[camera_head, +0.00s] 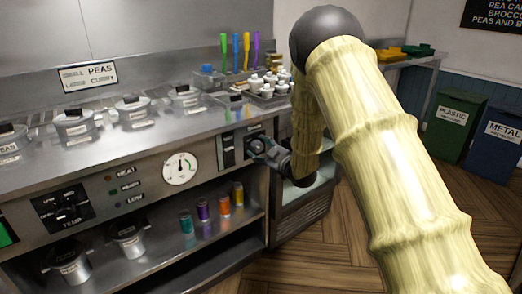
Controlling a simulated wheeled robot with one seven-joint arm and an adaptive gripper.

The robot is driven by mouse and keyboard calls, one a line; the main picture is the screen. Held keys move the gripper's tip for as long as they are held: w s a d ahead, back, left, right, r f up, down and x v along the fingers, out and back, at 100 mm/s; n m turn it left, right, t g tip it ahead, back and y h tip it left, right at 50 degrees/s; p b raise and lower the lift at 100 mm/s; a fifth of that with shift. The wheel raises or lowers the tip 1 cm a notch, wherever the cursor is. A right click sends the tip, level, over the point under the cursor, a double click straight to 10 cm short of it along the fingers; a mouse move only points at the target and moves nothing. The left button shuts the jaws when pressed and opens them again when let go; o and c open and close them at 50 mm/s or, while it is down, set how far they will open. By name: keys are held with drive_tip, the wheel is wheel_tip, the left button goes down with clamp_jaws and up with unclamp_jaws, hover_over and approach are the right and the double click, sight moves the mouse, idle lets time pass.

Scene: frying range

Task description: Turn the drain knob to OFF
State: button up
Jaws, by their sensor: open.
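My gripper (258,145) is at the front panel of the steel counter, at the end of my pale yellow sleeved arm. Its dark fingers point left toward a dark label plate (229,151) and the panel area beside it. The drain knob cannot be made out; the gripper covers part of that panel. The picture is too small to tell whether the fingers touch anything. The jaws look open, and no held object shows.
A TEMP knob (67,206) and a round white gauge (180,168) sit farther left on the panel. Lidded pots (131,105) line the counter top. Coloured shakers (204,210) stand on the shelf below. Green (455,126) and blue (495,141) bins stand right.

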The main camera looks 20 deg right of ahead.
drive_tip(key=shift+s, duration=0.1)
drive_tip(key=v, duration=1.2)
drive_tip(key=s+a+f+m+g+h, duration=0.1)
drive_tip(key=s+f+m+g+h, duration=0.15)
drive_tip(key=s+f, duration=0.6)
drive_tip(key=s+a+f+m+g+h, duration=0.1)
drive_tip(key=s+a+f+m+g, duration=0.3)
drive_tip(key=f, duration=0.7)
drive_tip(key=s+d+f+m+g+h, duration=0.1)
drive_tip(key=s+f, duration=0.6)
drive_tip(key=f, duration=0.3)
drive_tip(key=s+a+f+m+g, duration=0.1)
drive_tip(key=s+f+g, duration=0.1)
drive_tip(key=s+f, duration=0.3)
drive_tip(key=s+a+f+m+g, duration=0.1)
drive_tip(key=s+f+g, duration=0.1)
drive_tip(key=s, duration=0.5)
drive_tip(key=s+a+f+m+g+h, duration=0.1)
drive_tip(key=s+f+g, duration=0.1)
drive_tip(key=s, duration=0.8)
drive_tip(key=s+a+f+m+g, duration=0.1)
drive_tip(key=s+a+f+g, duration=0.15)
drive_tip(key=s, duration=0.75)
wheel_tip(320, 180, up, 19)
drive_tip(key=p, duration=1.9)
drive_tip(key=shift+d+r+g, duration=0.15)
drive_tip(key=shift+d+g, duration=0.15)
drive_tip(key=shift+d, duration=0.15)
drive_tip(key=shift+h, duration=0.25)
